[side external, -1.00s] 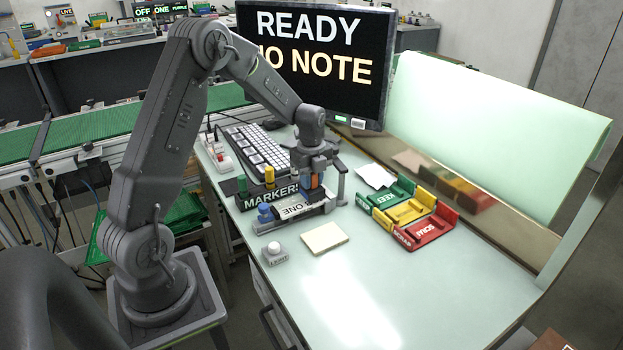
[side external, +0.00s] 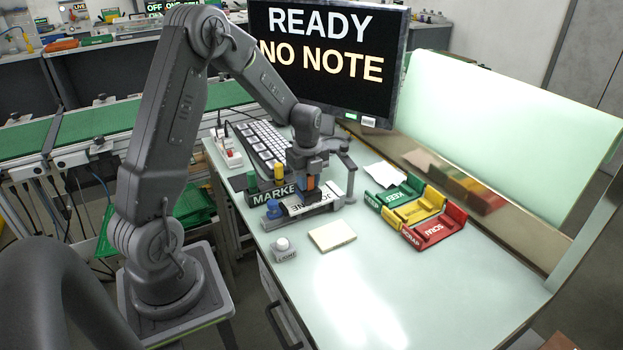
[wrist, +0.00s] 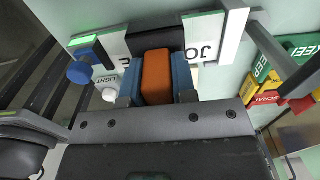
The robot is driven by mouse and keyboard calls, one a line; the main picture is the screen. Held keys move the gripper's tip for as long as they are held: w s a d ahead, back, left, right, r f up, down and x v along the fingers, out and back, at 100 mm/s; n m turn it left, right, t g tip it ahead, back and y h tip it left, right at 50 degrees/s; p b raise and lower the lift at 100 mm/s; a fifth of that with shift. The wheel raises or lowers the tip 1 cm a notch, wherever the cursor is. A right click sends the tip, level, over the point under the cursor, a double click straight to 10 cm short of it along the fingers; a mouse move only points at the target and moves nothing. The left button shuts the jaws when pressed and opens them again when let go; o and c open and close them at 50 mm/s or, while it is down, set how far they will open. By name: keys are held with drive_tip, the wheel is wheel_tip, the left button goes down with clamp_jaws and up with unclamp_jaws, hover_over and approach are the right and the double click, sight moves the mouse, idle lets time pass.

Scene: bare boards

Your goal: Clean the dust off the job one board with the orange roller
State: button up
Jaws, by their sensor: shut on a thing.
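My gripper (side external: 309,184) is over the job one board (side external: 328,199), which lies in a fixture with a blue knob (side external: 273,208). In the wrist view, the blue fingers (wrist: 156,88) are shut on the orange roller (wrist: 157,72), one on each side. The roller is across the middle of the white board (wrist: 205,37), over a dark band, and hides part of its lettering. Letters "JO" show to its right. I cannot tell whether the roller touches the board, and no dust can be made out.
A marker holder (side external: 268,192) and a keyboard (side external: 262,148) stand behind the fixture. A light button (side external: 283,247) and a cream pad (side external: 332,235) are in front. Green, yellow and red trays (side external: 436,228) are at right. The monitor (side external: 328,60) reads "READY NO NOTE". The front bench is clear.

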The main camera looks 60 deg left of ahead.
drive_tip(key=shift+s, duration=1.9)
drive_tip(key=shift+w, duration=0.1)
drive_tip(key=shift+w, duration=3.8)
drive_tip(key=shift+s+r, duration=0.1)
drive_tip(key=shift+s, duration=0.05)
drive_tip(key=shift+s, duration=3.75)
drive_tip(key=shift+w, duration=0.15)
drive_tip(key=shift+w, duration=3.75)
